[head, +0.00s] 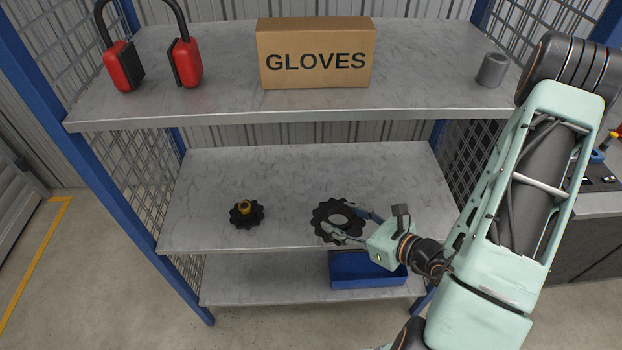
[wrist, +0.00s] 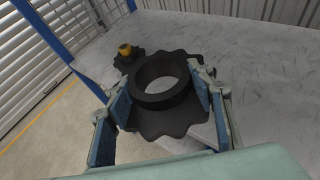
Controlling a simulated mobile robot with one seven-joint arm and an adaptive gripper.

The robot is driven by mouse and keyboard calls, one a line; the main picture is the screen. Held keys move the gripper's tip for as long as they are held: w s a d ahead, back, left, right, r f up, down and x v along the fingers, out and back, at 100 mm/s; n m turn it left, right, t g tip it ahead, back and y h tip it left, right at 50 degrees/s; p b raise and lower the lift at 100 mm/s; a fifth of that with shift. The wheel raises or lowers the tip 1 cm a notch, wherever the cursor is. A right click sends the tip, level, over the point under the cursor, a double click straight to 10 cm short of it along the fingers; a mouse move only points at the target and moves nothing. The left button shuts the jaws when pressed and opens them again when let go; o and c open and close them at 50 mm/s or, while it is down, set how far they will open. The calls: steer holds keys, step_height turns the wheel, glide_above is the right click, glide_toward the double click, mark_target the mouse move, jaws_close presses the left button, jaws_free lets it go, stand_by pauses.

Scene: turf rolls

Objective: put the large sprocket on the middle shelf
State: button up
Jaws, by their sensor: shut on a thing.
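The large sprocket (head: 324,213) is a black toothed disc with a wide raised ring and a round hole. In the wrist view the large sprocket (wrist: 162,121) sits between the blue-padded fingers, which press on its ring from both sides. My gripper (head: 352,226) is shut on it at the front part of the middle shelf (head: 290,175). In the wrist view my gripper (wrist: 160,120) hides part of the disc's edges. Whether the sprocket rests on the shelf or hangs just above it, I cannot tell.
A smaller black sprocket with a yellow top (head: 246,213) lies left on the middle shelf. A blue bin (head: 362,280) is on the bottom shelf. A GLOVES box (head: 316,80), red-black ear defenders (head: 186,62) and a grey cylinder (head: 492,70) stand on the top shelf. The middle shelf's back is clear.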

mark_target(353, 218)
steer(key=shift+s+r+p, duration=0.25)
steer(key=shift+s+p, duration=0.2)
steer(key=shift+s, duration=0.05)
steer(key=w+f+b, duration=0.1)
steer(key=b, duration=0.2)
steer(key=w+d+b, duration=0.1)
steer(key=b, duration=0.2)
steer(key=w+f+b, duration=0.1)
steer(key=b, duration=0.2)
steer(key=shift+w+d+f, duration=0.15)
steer(key=shift+w+f, duration=0.2)
steer(key=shift+w, duration=0.05)
steer(key=w+d+f+b, duration=0.1)
steer(key=w+f+b, duration=0.1)
steer(key=w+b, duration=0.1)
steer(key=w+d+f+b, duration=0.1)
steer(key=w+f+b, duration=0.1)
steer(key=w+b, duration=0.1)
steer(key=w+d+f+b, duration=0.1)
steer(key=w+f+b, duration=0.2)
steer(key=b, duration=0.1)
steer(key=shift+b, duration=0.35)
steer(key=shift+w+d+f+b, duration=0.15)
steer(key=shift+f+b, duration=0.3)
steer(key=shift+f, duration=1.3)
steer(key=shift+f, duration=0.1)
